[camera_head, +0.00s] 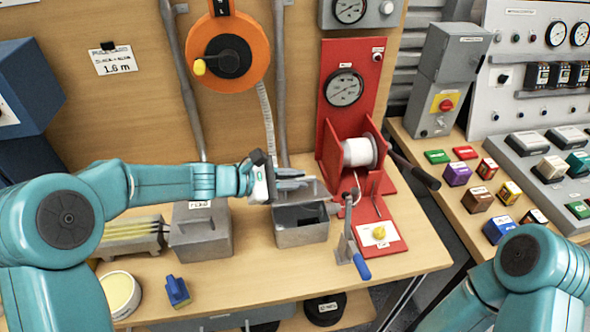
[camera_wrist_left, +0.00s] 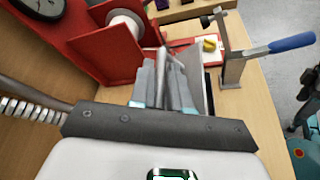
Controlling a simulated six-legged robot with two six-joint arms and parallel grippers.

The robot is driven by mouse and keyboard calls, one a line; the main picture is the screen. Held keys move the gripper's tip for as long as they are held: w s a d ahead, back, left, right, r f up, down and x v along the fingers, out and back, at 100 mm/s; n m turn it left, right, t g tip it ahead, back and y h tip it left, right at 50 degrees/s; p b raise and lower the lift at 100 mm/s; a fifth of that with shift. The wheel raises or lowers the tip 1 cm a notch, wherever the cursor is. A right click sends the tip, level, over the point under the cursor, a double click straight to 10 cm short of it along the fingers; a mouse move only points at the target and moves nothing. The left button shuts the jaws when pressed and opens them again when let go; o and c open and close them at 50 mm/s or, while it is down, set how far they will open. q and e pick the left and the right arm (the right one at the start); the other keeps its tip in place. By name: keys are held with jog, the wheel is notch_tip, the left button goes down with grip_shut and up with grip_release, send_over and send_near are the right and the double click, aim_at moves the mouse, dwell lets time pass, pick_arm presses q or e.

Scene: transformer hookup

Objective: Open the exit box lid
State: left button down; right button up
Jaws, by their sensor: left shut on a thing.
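The exit box, a grey metal box (camera_head: 302,236), stands on the wooden bench left of the red winder stand. Its dark inside shows from above. Its grey lid (camera_head: 314,190) is raised and tilted up at the back of the box. My left gripper (camera_head: 292,183) reaches in from the left above the box and is shut on the lid. In the left wrist view, the gripper fingers (camera_wrist_left: 166,84) lie against the grey lid (camera_wrist_left: 197,72); the exact contact is partly hidden. My right arm shows at lower right, but its gripper is out of view.
A closed grey box (camera_head: 200,232) stands just left of the exit box. A blue-handled lever (camera_head: 352,248) stands close on the right, in front of the red stand (camera_head: 345,110) with its white spool (camera_head: 359,152). A blue block (camera_head: 176,291) lies near the front edge.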

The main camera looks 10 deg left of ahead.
pick_arm(q)
jog(key=shift+w+a+r+n+g+p, duration=0.25)
jog(key=shift+w+r+n+p, duration=0.2)
jog(key=shift+p, duration=0.65)
jog(key=shift+w, duration=0.1)
pick_arm(e)
notch_tip(320, 180, up, 4)
jog(key=shift+f, duration=0.15)
pick_arm(q)
jog(key=c, duration=1.2)
grip_release()
jog(key=shift+f, duration=0.1)
jog(key=shift+o, duration=0.2)
jog(key=b+v, duration=0.1)
jog(key=v, duration=1.5)
jog(key=shift+a+b, duration=0.2)
jog(key=shift+b, duration=0.1)
pick_arm(e)
jog(key=shift+f, duration=0.95)
